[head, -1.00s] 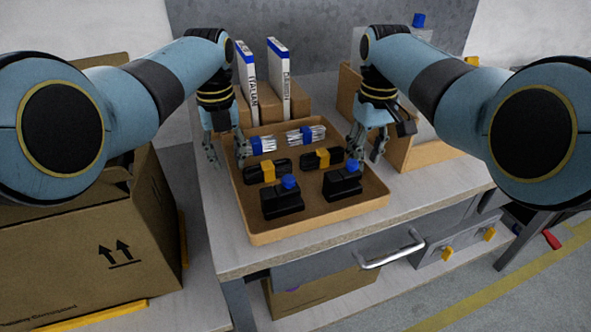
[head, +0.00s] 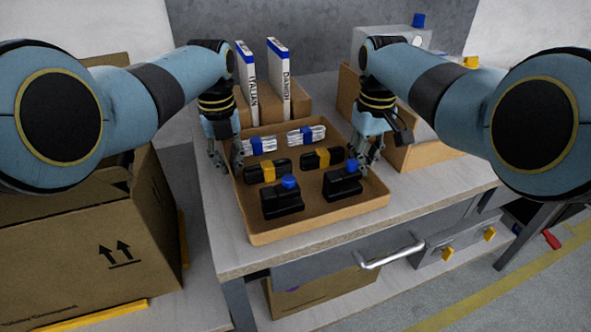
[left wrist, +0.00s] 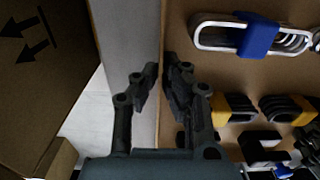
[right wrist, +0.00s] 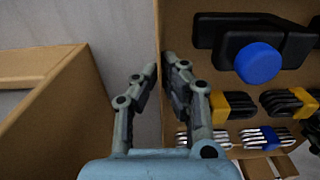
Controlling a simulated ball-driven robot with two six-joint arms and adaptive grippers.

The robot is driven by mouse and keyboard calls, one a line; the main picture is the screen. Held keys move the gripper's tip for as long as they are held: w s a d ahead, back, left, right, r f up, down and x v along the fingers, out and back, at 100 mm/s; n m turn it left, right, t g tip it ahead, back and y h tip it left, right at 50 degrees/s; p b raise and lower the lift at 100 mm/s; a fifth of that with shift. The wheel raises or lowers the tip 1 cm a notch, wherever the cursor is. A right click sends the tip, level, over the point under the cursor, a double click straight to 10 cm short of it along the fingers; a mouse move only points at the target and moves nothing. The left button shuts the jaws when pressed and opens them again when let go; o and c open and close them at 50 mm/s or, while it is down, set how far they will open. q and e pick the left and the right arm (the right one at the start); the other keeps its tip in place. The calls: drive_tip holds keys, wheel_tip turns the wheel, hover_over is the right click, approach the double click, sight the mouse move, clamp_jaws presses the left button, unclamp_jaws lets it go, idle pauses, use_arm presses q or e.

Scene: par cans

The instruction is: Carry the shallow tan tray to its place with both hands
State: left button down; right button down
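The shallow tan tray (head: 322,213) lies on the grey worktop, with silver bundles with blue bands, black bundles with yellow bands and black blocks with blue knobs in it. My left gripper (head: 228,160) is at the tray's left wall, one finger on each side. In the left wrist view its fingertips (left wrist: 164,68) are close together on the wall of the tray (left wrist: 207,72). My right gripper (head: 366,163) is at the right wall. In the right wrist view its fingertips (right wrist: 161,68) pinch the wall of the tray (right wrist: 207,83).
Two upright white-and-blue binders (head: 262,85) stand in a tan holder behind the tray. An open tan box (head: 430,155) is close on the right. A large cardboard box (head: 90,250) stands at the left. A drawer handle (head: 392,252) juts out in front.

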use_arm(q)
drive_tip(key=shift+w+r, duration=0.1)
drive_tip(key=shift+r, duration=0.1)
use_arm(e)
drive_tip(key=shift+r, duration=0.2)
